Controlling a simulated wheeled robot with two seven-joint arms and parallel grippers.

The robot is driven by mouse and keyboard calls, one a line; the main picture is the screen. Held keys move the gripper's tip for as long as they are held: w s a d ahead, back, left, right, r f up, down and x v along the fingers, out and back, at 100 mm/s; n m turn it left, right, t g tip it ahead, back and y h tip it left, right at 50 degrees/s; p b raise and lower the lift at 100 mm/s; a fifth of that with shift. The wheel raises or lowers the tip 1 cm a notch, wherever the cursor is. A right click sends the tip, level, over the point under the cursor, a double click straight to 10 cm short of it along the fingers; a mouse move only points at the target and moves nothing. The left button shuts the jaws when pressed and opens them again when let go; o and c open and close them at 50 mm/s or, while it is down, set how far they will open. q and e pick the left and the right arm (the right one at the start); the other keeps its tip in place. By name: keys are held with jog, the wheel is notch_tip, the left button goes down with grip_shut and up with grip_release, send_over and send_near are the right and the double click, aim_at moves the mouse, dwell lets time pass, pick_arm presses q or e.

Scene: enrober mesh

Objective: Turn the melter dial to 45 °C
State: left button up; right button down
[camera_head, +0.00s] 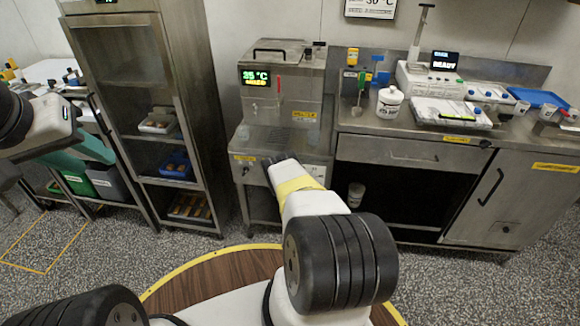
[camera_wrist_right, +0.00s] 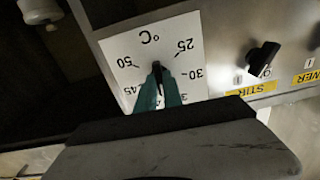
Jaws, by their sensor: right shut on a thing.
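The melter (camera_head: 283,75) is a steel machine at the back middle of the head view, and its green display (camera_head: 255,77) reads 35 °C. In the right wrist view the white dial plate (camera_wrist_right: 128,50) appears upside down, with 25, 30, 45 and 50 legible. The black melter dial (camera_wrist_right: 157,66) is between the teal fingertips of my right gripper (camera_wrist_right: 160,78), which is shut on it. The fingers cover the lower scale, and I cannot tell where the pointer points. My left gripper (camera_head: 85,155) is at the far left, its two teal fingers apart and empty, away from the melter.
Beside the dial plate is a black stir switch (camera_wrist_right: 262,57) above a yellow label. A steel bench (camera_head: 435,140) with a white tub (camera_head: 389,103) and a scale (camera_head: 430,80) stands right of the melter. A rack (camera_head: 150,120) with trays stands to its left.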

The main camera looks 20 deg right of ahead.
jog(key=shift+m, duration=7)
jog(key=shift+f+m, duration=0.1)
jog(key=shift+m, duration=0.2)
jog(key=c, duration=1.5)
grip_release()
jog(key=v, duration=0.8)
jog(key=shift+d, duration=0.1)
